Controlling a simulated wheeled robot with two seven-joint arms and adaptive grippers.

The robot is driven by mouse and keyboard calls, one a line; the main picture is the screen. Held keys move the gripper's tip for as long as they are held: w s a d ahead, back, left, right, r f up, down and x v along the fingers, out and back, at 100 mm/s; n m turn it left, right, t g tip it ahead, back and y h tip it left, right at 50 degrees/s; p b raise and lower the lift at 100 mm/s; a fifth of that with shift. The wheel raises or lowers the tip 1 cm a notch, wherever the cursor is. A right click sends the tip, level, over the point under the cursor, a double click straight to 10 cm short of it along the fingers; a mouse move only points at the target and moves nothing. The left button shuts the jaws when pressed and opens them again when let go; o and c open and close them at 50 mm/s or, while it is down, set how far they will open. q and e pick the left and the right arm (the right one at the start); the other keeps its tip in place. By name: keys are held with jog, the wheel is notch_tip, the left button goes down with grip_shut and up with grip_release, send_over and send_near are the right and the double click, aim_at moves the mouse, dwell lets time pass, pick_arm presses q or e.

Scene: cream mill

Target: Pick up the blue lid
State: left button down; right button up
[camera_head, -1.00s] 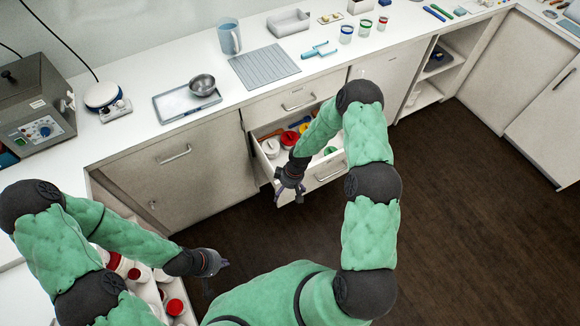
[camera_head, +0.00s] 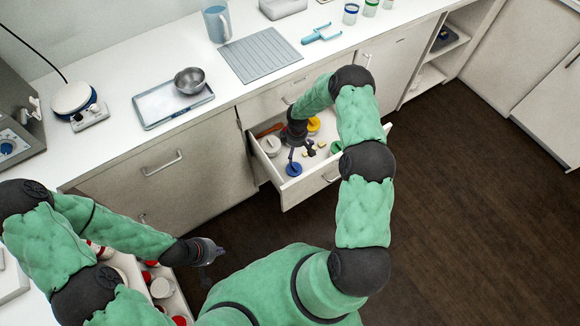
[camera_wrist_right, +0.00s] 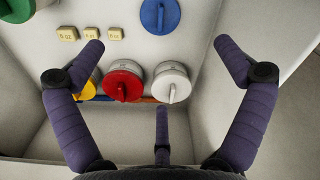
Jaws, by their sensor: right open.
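The blue lid (camera_head: 294,169) lies in the open drawer (camera_head: 330,178), near its front. It is round with a raised grip bar. In the right wrist view the blue lid (camera_wrist_right: 159,14) is at the top, beyond my fingertips. My right gripper (camera_head: 300,152) is over the drawer, pointing down, beside the lid. In the right wrist view the gripper (camera_wrist_right: 158,48) has its fingers spread wide with nothing between them. My left gripper (camera_head: 210,251) is at the lower left, away from the drawer; its finger opening is unclear.
The drawer also holds a red lid (camera_wrist_right: 122,85), a white lid (camera_wrist_right: 171,82), a yellow lid (camera_wrist_right: 88,88), a green lid (camera_wrist_right: 17,8) and small labelled blocks (camera_wrist_right: 91,33). The drawer walls are close around my right gripper. The counter (camera_head: 235,88) is above and behind.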

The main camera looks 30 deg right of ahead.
jog(key=b, duration=0.5)
send_over(294, 167)
notch_tip(294, 167, down, 6)
jog(key=f, duration=0.3)
jog(key=d+f+b, duration=0.1)
jog(key=f, duration=0.1)
jog(key=shift+w, duration=0.2)
jog(key=f+b, duration=0.1)
jog(key=f, duration=0.1)
jog(key=a+f+b, duration=0.1)
jog(key=f, duration=0.1)
jog(key=shift+s+f, duration=0.15)
jog(key=shift+f, duration=0.55)
jog(key=c, duration=0.8)
